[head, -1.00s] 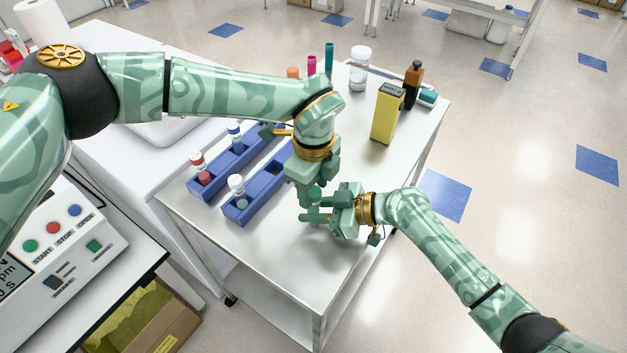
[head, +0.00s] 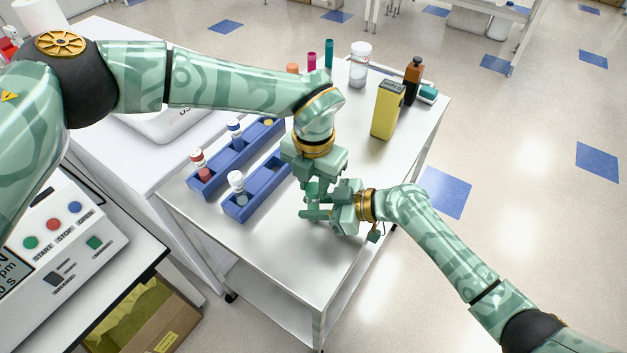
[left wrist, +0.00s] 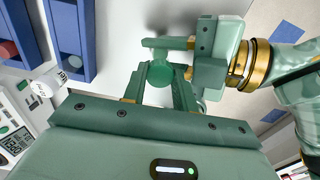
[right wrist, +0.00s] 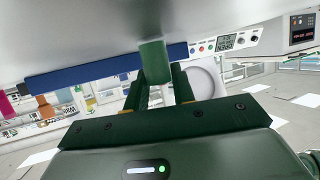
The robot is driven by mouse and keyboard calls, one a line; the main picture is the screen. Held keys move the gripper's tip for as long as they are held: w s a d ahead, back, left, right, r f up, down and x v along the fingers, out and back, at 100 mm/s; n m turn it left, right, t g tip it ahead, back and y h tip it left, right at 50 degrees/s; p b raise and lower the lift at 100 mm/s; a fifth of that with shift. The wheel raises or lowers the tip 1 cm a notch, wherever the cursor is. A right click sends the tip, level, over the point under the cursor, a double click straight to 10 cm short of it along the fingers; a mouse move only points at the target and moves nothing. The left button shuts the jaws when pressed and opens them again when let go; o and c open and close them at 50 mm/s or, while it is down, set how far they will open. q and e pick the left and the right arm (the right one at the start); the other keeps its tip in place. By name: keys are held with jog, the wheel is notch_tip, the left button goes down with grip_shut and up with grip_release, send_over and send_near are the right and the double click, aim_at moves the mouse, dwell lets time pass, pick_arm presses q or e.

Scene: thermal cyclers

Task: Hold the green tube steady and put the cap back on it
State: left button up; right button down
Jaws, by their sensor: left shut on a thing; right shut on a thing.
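My right gripper (head: 318,213) comes in from the right, low over the metal cart top. It is shut on the green tube (right wrist: 153,60), whose lower part shows below its fingers in the upside-down right wrist view. My left gripper (head: 313,192) points down just above the right one. It is shut on the green cap, a round green disc (left wrist: 160,73) between its fingertips in the left wrist view. The fingers of both grippers are crowded together. They hide the joint, so I cannot tell whether cap and tube touch.
Two blue racks (head: 262,190) with several capped tubes stand left of the grippers. The cart's front corner is clear.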

pick_arm(q)
jog(key=m, duration=0.6)
jog(key=shift+m, duration=0.3)
jog(key=m, duration=1.6)
jog(key=shift+w+m, duration=0.1)
jog(key=shift+m, duration=0.2)
jog(key=o, duration=1.1)
jog(key=shift+o, duration=0.2)
notch_tip(320, 180, up, 12)
